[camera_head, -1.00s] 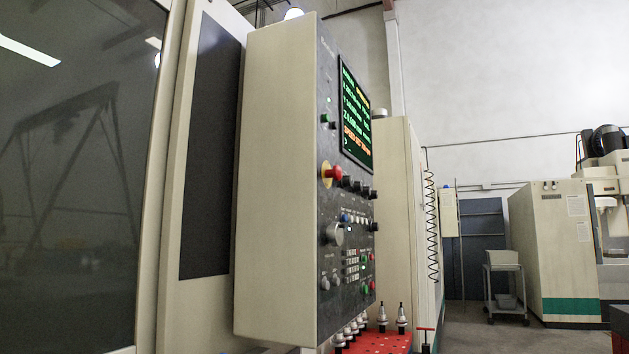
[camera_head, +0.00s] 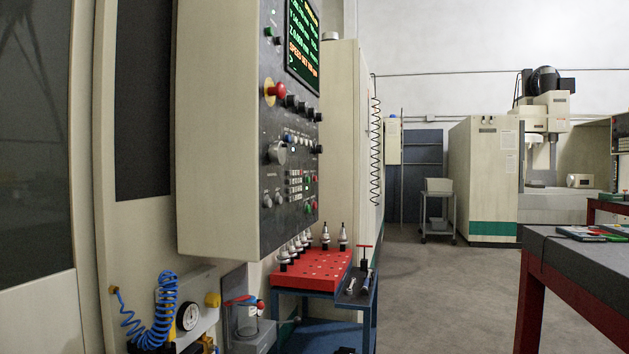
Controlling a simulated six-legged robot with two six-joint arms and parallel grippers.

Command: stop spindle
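The machine's control panel (camera_head: 262,215) hangs at left of centre, a beige box with a dark face turned to the right. Its screen (camera_head: 302,45) shows green and orange text and is cut by the top edge. A red emergency-stop knob on a yellow ring (camera_head: 275,90) sits below the screen. A grey rotary knob (camera_head: 276,153) is lower down. Small green and red buttons (camera_head: 310,207) are near the bottom of the face; their labels are too small to read. The spindle itself is not visible here. Neither gripper is in view.
A red tool rack (camera_head: 312,268) with several tool holders stands below the panel. A blue coiled hose (camera_head: 163,310) and a gauge (camera_head: 188,316) are at lower left. A dark-topped table with red legs (camera_head: 575,262) is at right. Grey floor (camera_head: 440,290) is clear between.

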